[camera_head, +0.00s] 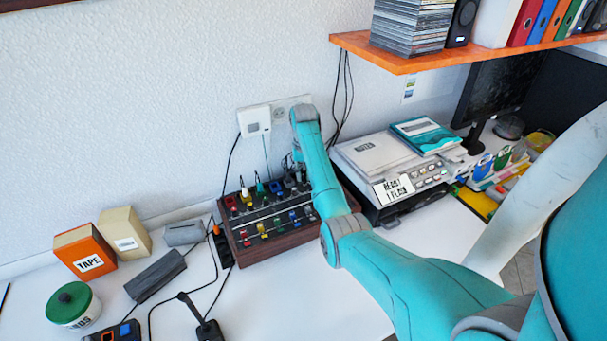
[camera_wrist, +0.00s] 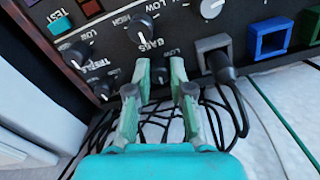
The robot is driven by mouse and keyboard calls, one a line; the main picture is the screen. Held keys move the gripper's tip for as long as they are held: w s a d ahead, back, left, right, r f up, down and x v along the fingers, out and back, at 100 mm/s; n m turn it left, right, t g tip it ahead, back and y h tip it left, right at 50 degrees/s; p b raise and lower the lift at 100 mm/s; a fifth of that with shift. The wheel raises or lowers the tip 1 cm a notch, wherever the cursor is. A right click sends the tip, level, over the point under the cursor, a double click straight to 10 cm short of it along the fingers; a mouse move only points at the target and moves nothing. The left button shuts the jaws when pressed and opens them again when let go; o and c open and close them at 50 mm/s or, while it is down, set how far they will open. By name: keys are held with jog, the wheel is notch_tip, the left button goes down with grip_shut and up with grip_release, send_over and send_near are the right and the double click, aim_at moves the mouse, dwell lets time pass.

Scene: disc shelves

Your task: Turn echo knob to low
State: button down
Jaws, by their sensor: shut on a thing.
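The mixer with knobs (camera_head: 276,252) stands on the white desk against the wall in the head view. My gripper reaches its back right part, where the arm hides much of the contact. In the wrist view, my gripper (camera_wrist: 160,68) has its two fingertips closed around a small dark knob (camera_wrist: 160,75) on the dark panel. The fingers largely cover this knob, so its pointer is unclear. Labels reading BASS, TREBLE, LOW and HIGH show near it. I cannot read an echo label. Other dark knobs (camera_wrist: 145,26) with white pointers sit close by.
A black plug and cable (camera_wrist: 222,72) stand right of my fingers, with blue and green sockets beyond. Loose cables lie below the panel. In the head view, a printer-like stack (camera_head: 385,160) is right of the mixer, and an orange shelf (camera_head: 400,62) overhangs.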

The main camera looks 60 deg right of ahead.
jog(key=n, duration=0.6)
jog(key=shift+n, duration=0.4)
dwell(0.3)
jog(key=c, duration=1.3)
grip_release()
